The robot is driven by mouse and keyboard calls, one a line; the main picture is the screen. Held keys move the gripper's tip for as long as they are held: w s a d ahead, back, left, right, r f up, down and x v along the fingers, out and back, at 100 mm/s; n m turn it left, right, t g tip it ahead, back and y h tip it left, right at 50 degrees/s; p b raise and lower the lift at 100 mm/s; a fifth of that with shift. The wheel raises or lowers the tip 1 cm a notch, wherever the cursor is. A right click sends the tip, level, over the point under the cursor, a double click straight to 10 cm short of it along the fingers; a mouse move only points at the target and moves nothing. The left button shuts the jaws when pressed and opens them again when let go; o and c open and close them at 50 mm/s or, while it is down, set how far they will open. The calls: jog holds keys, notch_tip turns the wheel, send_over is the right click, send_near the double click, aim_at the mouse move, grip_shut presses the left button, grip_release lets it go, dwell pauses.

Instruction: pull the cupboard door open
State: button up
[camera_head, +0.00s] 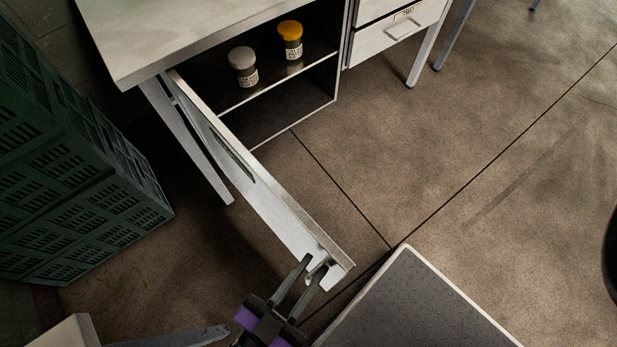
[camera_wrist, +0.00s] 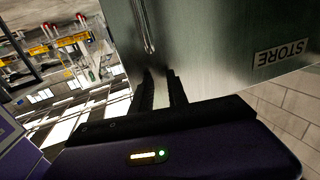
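The cupboard door (camera_head: 255,190) stands swung wide out from the cupboard (camera_head: 285,105), hinged at its left side. Its inner face is toward the shelves. In the wrist view the metal door (camera_wrist: 215,45) carries a STORE label (camera_wrist: 281,53) and a slim bar handle (camera_wrist: 145,25). My gripper (camera_head: 313,266) is at the door's free end, on the outer side. In the wrist view its two dark fingers (camera_wrist: 160,75) stand apart, near the handle's end, with nothing clearly between them. Whether they touch the door or handle I cannot tell.
A yellow-capped jar (camera_head: 290,40) and a grey-capped jar (camera_head: 243,66) stand on the upper shelf. Green crates (camera_head: 75,190) are stacked at the left. A grey treaded platform (camera_head: 420,305) lies right of my gripper. Open floor (camera_head: 430,150) lies to the right.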

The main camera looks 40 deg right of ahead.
notch_tip(320, 180, up, 12)
jog(key=p, duration=0.3)
jog(key=shift+r, duration=0.25)
